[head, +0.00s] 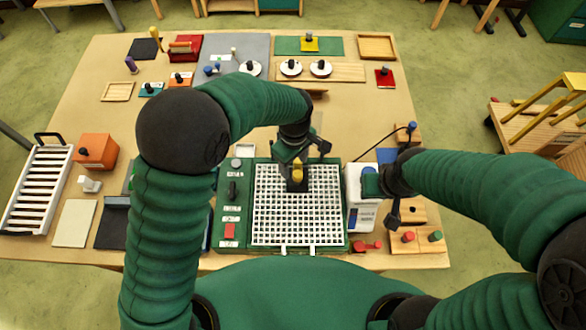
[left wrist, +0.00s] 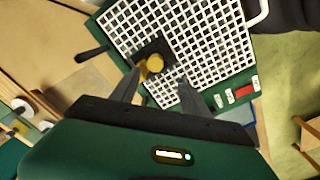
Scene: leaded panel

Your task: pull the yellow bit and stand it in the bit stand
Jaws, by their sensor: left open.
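The yellow bit (head: 297,170) stands in a black block (head: 298,185) on the white grid of the green machine (head: 245,205). My left gripper (head: 297,163) is above it, open and empty. In the left wrist view, the yellow bit (left wrist: 155,64) and its black block (left wrist: 147,48) show just beyond the spread fingers (left wrist: 158,88), apart from them. A wooden block (head: 418,247) with a red and a green knob stands at the right front, perhaps the bit stand.
Another wooden block (head: 412,212) with a dark hole lies behind the knobbed one. Red pieces (head: 366,246) lie by the machine's front right corner. An orange box (head: 97,151) and a white rack (head: 38,188) stand at the left. The table behind the right arm has free room.

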